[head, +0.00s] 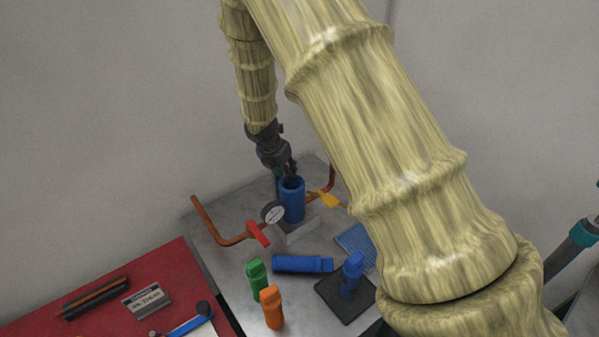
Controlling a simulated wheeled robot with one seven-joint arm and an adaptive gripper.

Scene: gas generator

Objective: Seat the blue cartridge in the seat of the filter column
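The filter column (292,203) is an upright blue cylinder with an open, dark top, standing on a grey block. My gripper (291,171) points down, just above or at the column's open top. Its fingers are small and dark here, and I cannot tell whether they are open or shut, or whether they hold anything. One blue cartridge (297,264) lies on its side on the metal table in front of the column. Another blue cartridge-like piece (351,275) stands upright on a dark square pad (334,291). The inside of the column is hidden.
A round gauge (273,213), a red-handled valve (258,233), a yellow handle (328,199) and copper pipes flank the column. Green (257,279) and orange (272,307) cartridges stand in front. A blue ribbed piece (357,245) lies right. A red bench (105,290) holds tools.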

